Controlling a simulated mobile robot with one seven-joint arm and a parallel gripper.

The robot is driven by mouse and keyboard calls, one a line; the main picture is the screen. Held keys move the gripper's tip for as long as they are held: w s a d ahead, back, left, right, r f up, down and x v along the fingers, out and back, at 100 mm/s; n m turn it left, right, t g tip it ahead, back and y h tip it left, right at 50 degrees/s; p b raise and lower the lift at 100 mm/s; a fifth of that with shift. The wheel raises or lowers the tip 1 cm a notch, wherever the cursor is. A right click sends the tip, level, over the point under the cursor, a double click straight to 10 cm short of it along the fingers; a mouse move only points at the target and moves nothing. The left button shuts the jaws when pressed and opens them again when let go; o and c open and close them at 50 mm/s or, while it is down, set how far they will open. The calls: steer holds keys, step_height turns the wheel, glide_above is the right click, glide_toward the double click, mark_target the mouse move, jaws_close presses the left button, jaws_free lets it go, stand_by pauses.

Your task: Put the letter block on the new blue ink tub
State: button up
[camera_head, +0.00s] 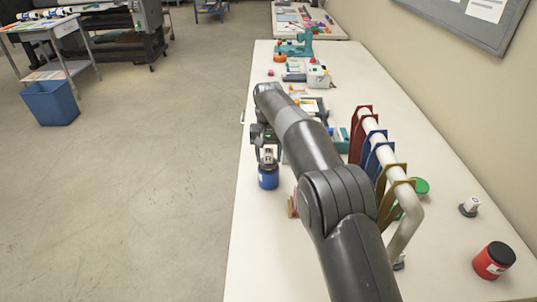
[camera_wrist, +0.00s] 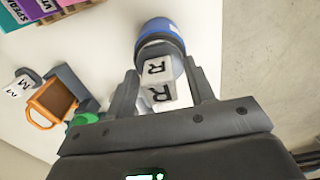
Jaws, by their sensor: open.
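The blue ink tub (camera_head: 268,180) stands upright on the long table near its left edge, with a dark top; it also shows in the wrist view (camera_wrist: 162,27). My gripper (camera_wrist: 160,72) is open, with one finger on each side of the block. In the head view my gripper (camera_head: 266,147) is over the tub. Whether the fingers touch the block is unclear.
A rack of red, blue and yellow frames (camera_head: 375,160) stands right of my arm. A red tub (camera_head: 493,262) and a small stamp (camera_head: 470,207) are at the right. An orange holder (camera_wrist: 50,103) lies beside my gripper.

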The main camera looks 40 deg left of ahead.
mark_target(268, 151)
steer(key=shift+r, duration=3.9)
